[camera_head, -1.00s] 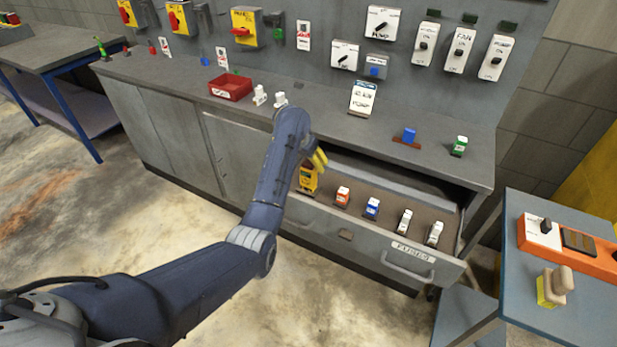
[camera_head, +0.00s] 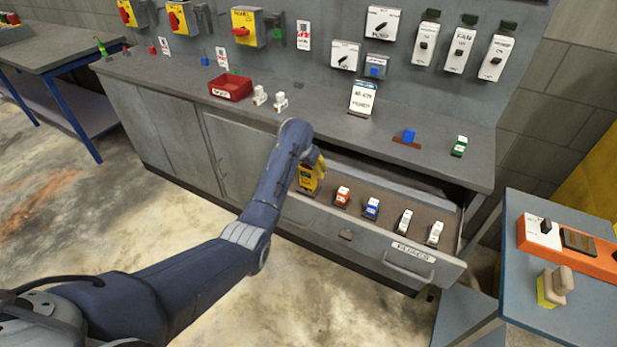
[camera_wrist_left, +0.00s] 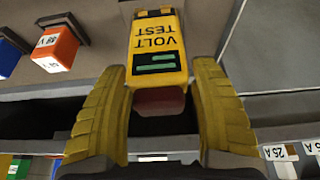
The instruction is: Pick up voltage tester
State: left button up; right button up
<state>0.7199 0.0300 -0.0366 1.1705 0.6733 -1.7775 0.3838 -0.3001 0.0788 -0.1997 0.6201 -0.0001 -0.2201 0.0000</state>
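The voltage tester (camera_head: 308,183) is a yellow block with a dark lower part, at the left end of the open drawer (camera_head: 368,244). In the left wrist view the tester (camera_wrist_left: 157,35) shows "VOLT TEST" lettering and a dark panel with green bars. My left gripper (camera_head: 318,164) is at the tester from above. In the wrist view its two yellow fingers (camera_wrist_left: 161,66) are spread, one on each side of the tester's lower end, with narrow gaps. My right gripper is not in view.
An orange fuse (camera_head: 343,196), a blue fuse (camera_head: 371,208) and white fuses (camera_head: 404,221) stand in the drawer to the tester's right. The worktop (camera_head: 310,125) above and behind carries a red bin (camera_head: 231,87). A blue side table (camera_head: 585,322) is at right.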

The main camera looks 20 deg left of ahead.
pick_arm(q)
jog(key=c, duration=1.2)
jog(key=shift+r, duration=0.1)
jog(key=shift+c, duration=0.2)
